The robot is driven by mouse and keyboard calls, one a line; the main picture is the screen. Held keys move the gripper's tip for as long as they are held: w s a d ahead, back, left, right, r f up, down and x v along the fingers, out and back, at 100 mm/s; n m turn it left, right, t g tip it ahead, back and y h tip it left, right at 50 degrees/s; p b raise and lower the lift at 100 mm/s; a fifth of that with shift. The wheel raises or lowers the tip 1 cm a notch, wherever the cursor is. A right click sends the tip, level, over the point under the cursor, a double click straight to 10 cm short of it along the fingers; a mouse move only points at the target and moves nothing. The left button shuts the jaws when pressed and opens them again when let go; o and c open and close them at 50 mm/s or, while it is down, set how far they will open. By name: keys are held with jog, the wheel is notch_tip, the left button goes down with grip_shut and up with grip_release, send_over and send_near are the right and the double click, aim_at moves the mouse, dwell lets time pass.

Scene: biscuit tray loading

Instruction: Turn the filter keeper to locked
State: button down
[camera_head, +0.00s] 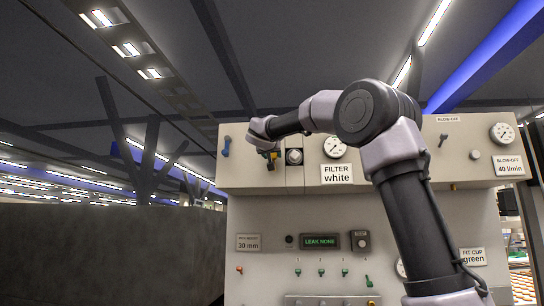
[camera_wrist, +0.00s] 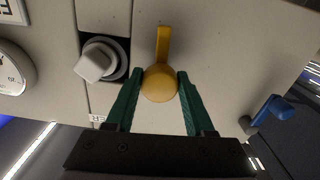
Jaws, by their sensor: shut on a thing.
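A yellow lever (camera_wrist: 162,45) with a round hub sits on the pale panel in the wrist view. Its handle points to the top of that picture. No label in view says whether it is the filter keeper or what its positions are. My gripper (camera_wrist: 160,75) has its two green fingers shut on the round hub, one on each side. In the head view my gripper (camera_head: 270,152) is at the panel's upper left and hides most of the lever. A grey knob (camera_wrist: 95,63) in a dark recess is beside it, also in the head view (camera_head: 294,156), left of the "FILTER white" label (camera_head: 337,174).
A blue lever (camera_head: 226,146) is on the panel left of my gripper. A gauge (camera_head: 334,147) is above the filter label. Lower down are a green "LEAK NONE" display (camera_head: 320,241) and several small toggles. My arm covers the panel's right middle.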

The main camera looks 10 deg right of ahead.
jog(key=n, duration=0.4)
jog(key=shift+d, duration=0.1)
jog(key=n, duration=0.4)
jog(key=shift+n, duration=0.3)
jog(key=n, duration=0.4)
jog(key=shift+r+n, duration=0.1)
jog(key=shift+n, duration=2.2)
jog(key=shift+c, duration=1.3)
grip_release()
jog(key=shift+s+r, duration=0.1)
